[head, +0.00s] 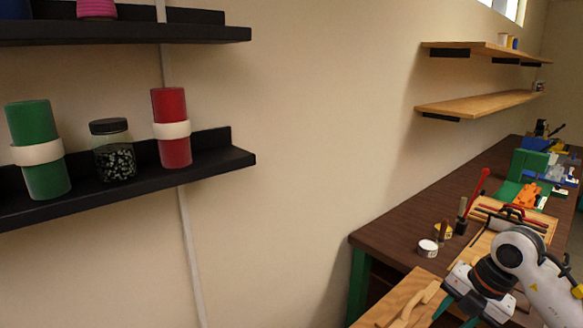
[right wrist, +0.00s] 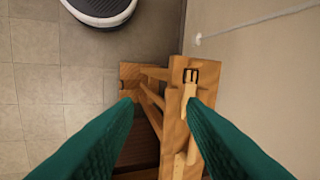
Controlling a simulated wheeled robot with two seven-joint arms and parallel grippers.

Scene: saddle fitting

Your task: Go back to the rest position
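My right gripper (head: 462,308) is at the lower right of the head view, its teal fingers partly cut off by the bottom edge. In the right wrist view my right gripper (right wrist: 160,103) has its two teal fingers spread apart with nothing held between them. My left gripper is not in view.
A dark workbench (head: 400,228) with tools and a tray runs along the right wall. A black shelf (head: 215,161) holds a green cylinder (head: 45,180), a jar (head: 113,160) and a red cylinder (head: 172,105). Wooden shelves (head: 480,103) hang at right.

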